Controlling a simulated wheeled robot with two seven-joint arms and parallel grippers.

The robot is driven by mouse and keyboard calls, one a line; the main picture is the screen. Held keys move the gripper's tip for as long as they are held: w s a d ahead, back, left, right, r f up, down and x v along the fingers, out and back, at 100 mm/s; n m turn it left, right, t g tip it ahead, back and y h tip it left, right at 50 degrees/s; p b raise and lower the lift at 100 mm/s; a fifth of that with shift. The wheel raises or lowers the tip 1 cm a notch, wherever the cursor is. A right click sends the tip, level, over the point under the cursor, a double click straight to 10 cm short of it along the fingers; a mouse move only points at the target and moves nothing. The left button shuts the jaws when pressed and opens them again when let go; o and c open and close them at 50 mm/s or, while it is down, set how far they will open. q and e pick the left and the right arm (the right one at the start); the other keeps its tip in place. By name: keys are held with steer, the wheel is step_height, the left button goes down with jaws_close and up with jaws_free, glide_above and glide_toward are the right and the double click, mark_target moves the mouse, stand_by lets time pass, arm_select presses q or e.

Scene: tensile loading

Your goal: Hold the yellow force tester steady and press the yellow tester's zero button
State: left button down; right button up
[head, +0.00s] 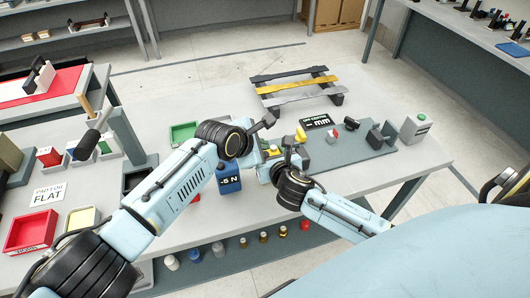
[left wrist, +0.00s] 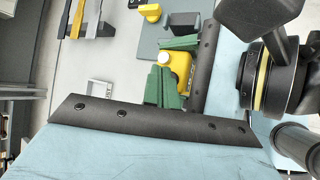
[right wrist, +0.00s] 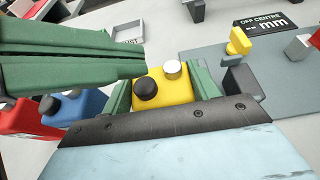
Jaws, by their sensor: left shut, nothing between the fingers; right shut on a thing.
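The yellow force tester (right wrist: 165,88) is gripped between the green fingers of my right gripper (right wrist: 160,92). In the left wrist view the tester (left wrist: 180,66) is just beyond the fingertips of my left gripper (left wrist: 163,70). My left gripper's fingers are together and empty. In the right wrist view they come in from the left, their tips close to the black knob; contact cannot be told. In the head view the arms partly hide the tester.
A blue tester (right wrist: 80,104) and a red one (right wrist: 25,118) stand beside the yellow one. A grey plate (head: 365,148) with a yellow piece (right wrist: 238,40), an "OFF CENTRE mm" sign (right wrist: 265,24) and fixtures lies to the right. A slatted rack (head: 297,82) stands behind; table space before it is clear.

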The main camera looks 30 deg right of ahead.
arm_select(q)
steer(key=shift+f, duration=0.15)
steer(key=shift+f, duration=0.3)
steer(key=shift+s+d, duration=0.1)
